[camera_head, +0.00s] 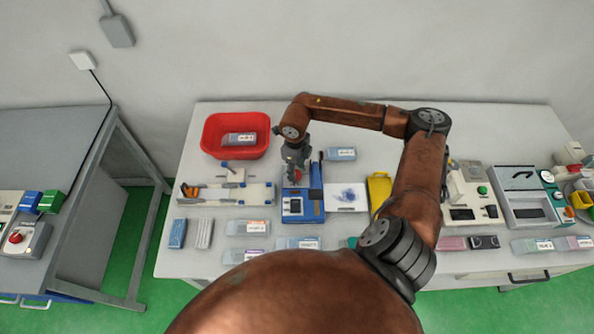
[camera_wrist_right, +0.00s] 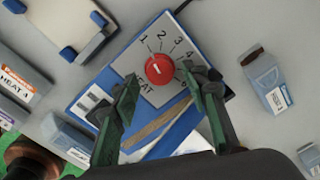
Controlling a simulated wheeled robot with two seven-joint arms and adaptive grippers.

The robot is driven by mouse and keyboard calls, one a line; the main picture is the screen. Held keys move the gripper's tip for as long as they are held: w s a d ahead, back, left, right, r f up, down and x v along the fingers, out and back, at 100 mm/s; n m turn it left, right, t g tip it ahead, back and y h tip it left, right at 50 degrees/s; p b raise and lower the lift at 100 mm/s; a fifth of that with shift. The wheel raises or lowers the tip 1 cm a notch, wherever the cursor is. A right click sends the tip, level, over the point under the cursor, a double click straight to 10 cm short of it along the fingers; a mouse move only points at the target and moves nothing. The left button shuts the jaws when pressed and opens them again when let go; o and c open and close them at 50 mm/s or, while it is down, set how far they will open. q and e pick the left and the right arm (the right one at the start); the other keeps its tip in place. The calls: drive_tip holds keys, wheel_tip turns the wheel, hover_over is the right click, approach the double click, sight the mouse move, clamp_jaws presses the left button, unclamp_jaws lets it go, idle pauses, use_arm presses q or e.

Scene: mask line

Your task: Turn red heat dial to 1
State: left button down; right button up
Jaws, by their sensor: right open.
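The red heat dial (camera_wrist_right: 159,69) is a round knob with a small white mark, set on a grey plate (camera_wrist_right: 125,66) printed with HEAT and numbers around the knob. I cannot tell which number the mark points to. The plate belongs to a blue machine (camera_head: 302,205) on the table, and the dial is largely hidden under the gripper in the head view. My right gripper (camera_head: 295,165) is open above the dial. In the wrist view its fingers (camera_wrist_right: 163,87) stand apart on either side of the dial, with visible gaps. My left gripper is out of view.
A red bin (camera_head: 210,145) stands at the back left. A white fixture (camera_head: 225,193) lies left of the machine, a yellow piece (camera_head: 379,188) right of it. Several labelled packs line the front. More machines (camera_head: 469,195) fill the right side.

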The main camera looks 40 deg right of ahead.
wheel_tip(320, 180, up, 11)
drive_tip(key=shift+a, duration=0.15)
drive_tip(key=shift+s, duration=0.1)
idle(0.5)
